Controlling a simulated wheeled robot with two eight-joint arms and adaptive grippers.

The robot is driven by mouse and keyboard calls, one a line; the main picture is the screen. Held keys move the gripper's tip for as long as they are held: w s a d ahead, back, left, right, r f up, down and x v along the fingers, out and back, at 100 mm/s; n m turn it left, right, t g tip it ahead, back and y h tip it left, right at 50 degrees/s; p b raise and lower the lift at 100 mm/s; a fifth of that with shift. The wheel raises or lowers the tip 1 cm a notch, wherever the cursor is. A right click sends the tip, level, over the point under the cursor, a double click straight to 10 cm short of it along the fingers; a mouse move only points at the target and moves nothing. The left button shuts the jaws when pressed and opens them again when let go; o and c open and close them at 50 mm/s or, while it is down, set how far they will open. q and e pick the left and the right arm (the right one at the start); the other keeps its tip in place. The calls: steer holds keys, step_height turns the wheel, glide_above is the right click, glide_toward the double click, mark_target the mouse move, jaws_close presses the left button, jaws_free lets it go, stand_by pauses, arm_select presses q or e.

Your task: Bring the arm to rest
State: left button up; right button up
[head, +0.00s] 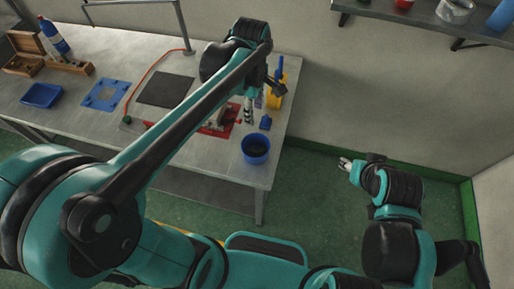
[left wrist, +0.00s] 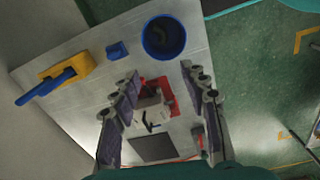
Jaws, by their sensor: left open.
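My left gripper (head: 249,108) hangs over the right part of the workbench (head: 200,160), pointing down. In the left wrist view its two fingers (left wrist: 160,78) are spread wide with nothing between them. Below them lies a red base with a pale metal device (left wrist: 151,108), partly hidden by my arm in the head view. My right gripper (head: 345,164) is off the bench, above the green floor at the right; it is too small to tell its opening.
A blue bucket (head: 256,149) stands at the bench's right front corner, beside a small blue block (head: 265,122). A dark mat (head: 165,90), blue plate (head: 106,95) and blue tray (head: 41,95) lie left.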

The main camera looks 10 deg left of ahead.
arm_select(q)
steer(key=shift+r, duration=0.45)
steer(key=s+a+f+m+t+b, duration=0.5)
steer(key=s+f+m, duration=0.3)
steer(key=m, duration=0.8)
steer(key=shift+s+a+t, duration=0.35)
steer(key=shift+s+t, duration=0.55)
steer(key=shift+s, duration=0.2)
steer(key=shift+f, duration=0.15)
